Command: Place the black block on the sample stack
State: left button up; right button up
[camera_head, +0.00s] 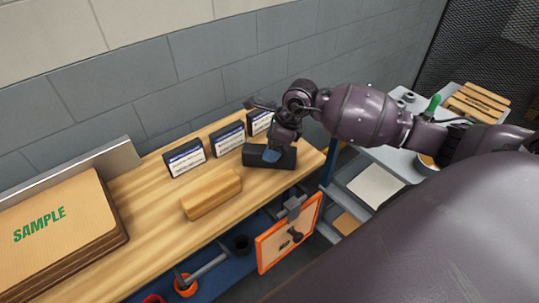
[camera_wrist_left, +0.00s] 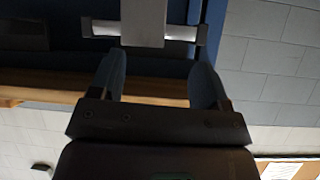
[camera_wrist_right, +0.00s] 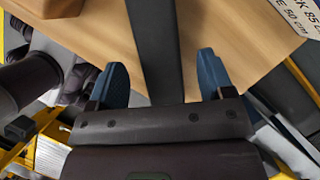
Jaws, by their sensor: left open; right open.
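The black block (camera_head: 257,158) lies on the wooden workbench near its right end in the head view. My right gripper (camera_head: 276,150) is directly over it, pointing down, with fingertips at the block. In the right wrist view the black block (camera_wrist_right: 155,45) runs between the two open blue fingers (camera_wrist_right: 160,78), with a gap visible on each side. The sample stack (camera_head: 65,235), brown sheets with green "SAMPLE" lettering, is at the bench's left end. My left gripper (camera_wrist_left: 158,80) is open and empty in the left wrist view; it is outside the head view.
A tan wooden block (camera_head: 212,194) lies between the black block and the stack. Three labelled dark boxes (camera_head: 185,158) stand along the back near the wall. A metal plate (camera_head: 75,178) stands behind the stack. An orange-framed board (camera_head: 288,235) hangs at the bench front.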

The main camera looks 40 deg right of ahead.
jog(key=shift+x, duration=1.15)
jog(key=shift+r, duration=0.1)
jog(key=c, duration=1.4)
